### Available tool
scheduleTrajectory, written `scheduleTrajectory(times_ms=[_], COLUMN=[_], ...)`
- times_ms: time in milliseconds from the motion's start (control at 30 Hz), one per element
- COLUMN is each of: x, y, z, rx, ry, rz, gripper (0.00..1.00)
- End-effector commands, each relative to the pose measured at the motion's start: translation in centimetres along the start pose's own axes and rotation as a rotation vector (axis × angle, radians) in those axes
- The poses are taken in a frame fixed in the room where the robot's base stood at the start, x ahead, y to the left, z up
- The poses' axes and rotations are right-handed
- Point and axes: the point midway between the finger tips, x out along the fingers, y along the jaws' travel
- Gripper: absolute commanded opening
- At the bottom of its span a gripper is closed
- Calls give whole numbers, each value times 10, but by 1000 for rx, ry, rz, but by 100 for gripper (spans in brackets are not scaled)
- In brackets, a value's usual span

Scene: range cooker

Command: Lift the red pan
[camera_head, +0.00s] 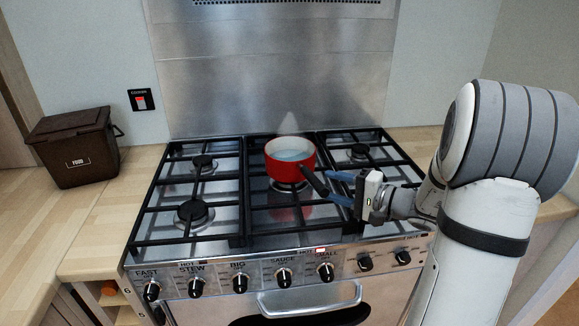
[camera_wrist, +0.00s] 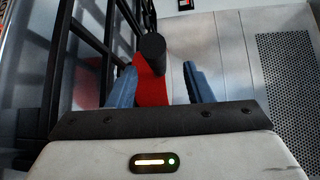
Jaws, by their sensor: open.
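The red pan (camera_head: 290,158) stands upright on the middle rear burner of the cooker, with a pale inside. Its black handle (camera_head: 315,182) points toward the front right, at my gripper. My gripper (camera_head: 340,187) is open, its blue fingers at the end of the handle. In the wrist view, the red pan (camera_wrist: 151,88) and its black handle (camera_wrist: 153,50) show between the two open fingers (camera_wrist: 158,85). I cannot tell whether either finger touches the handle. Part of the pan is hidden in the wrist view.
Black grates (camera_head: 195,190) cover the cooker around the pan. Control knobs (camera_head: 284,276) and an oven handle (camera_head: 310,300) run along the front. A steel backsplash (camera_head: 275,85) rises behind. A brown food bin (camera_head: 74,147) stands on the wooden worktop (camera_head: 35,215) at left.

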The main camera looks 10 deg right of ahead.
Motion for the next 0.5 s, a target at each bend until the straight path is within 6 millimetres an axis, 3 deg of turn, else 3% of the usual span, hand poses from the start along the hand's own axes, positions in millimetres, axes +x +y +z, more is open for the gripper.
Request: scheduleTrajectory(times_ms=[500], x=[59], y=[3], z=[-16], rx=[3], ry=[9], rz=[-10], gripper=[46])
